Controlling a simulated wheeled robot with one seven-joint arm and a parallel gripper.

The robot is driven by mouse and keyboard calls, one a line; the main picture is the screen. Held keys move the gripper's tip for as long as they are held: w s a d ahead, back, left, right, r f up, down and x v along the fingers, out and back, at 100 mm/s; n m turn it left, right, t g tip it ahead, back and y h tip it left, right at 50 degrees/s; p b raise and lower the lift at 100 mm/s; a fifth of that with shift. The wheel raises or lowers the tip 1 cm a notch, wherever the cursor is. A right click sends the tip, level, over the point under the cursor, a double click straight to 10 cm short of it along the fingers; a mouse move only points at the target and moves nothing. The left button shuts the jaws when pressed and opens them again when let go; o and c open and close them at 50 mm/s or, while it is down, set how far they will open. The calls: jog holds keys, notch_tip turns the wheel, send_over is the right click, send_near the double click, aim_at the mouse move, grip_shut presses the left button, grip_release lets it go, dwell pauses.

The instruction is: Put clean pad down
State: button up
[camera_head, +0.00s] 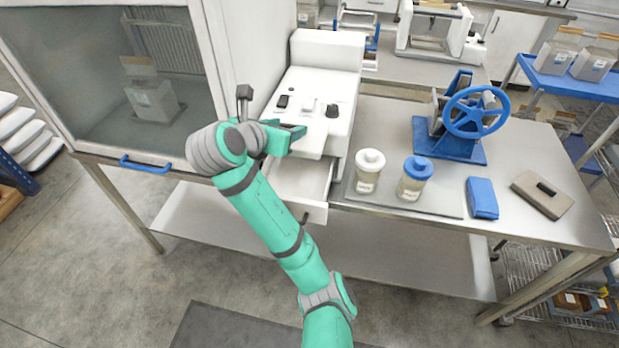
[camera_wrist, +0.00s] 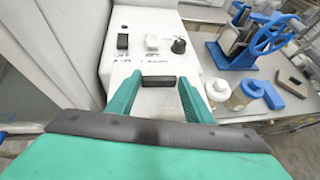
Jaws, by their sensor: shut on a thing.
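My gripper (camera_head: 292,134) is in front of the white machine (camera_head: 326,50), above its open drawer (camera_head: 302,180). In the wrist view its two teal fingers (camera_wrist: 158,100) stand on either side of a flat light-grey piece with a black bar (camera_wrist: 158,82), which appears to be the pad held between them. The head view hides most of this piece behind the gripper and arm. A similar flat grey-brown pad with a black handle (camera_head: 543,194) lies at the right of the steel table, beside a blue block (camera_head: 482,197).
A white-lidded jar (camera_head: 369,171) and a blue-lidded jar (camera_head: 414,179) stand on a grey mat right of the drawer. A blue hand-wheel device (camera_head: 462,118) stands behind them. A glass-fronted cabinet (camera_head: 115,62) is at left. Bare steel tabletop (camera_head: 385,120) shows behind the jars.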

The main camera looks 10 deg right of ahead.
jog(key=shift+w+d+f, duration=0.1)
jog(key=shift+d+f, duration=0.1)
jog(key=shift+f, duration=0.1)
notch_tip(320, 180, down, 17)
jog(key=shift+f, duration=0.1)
jog(key=shift+f, duration=0.15)
dwell(0.3)
jog(key=o, duration=1.1)
jog(key=shift+c, duration=0.2)
jog(key=shift+r, duration=0.25)
jog(key=v, duration=1.2)
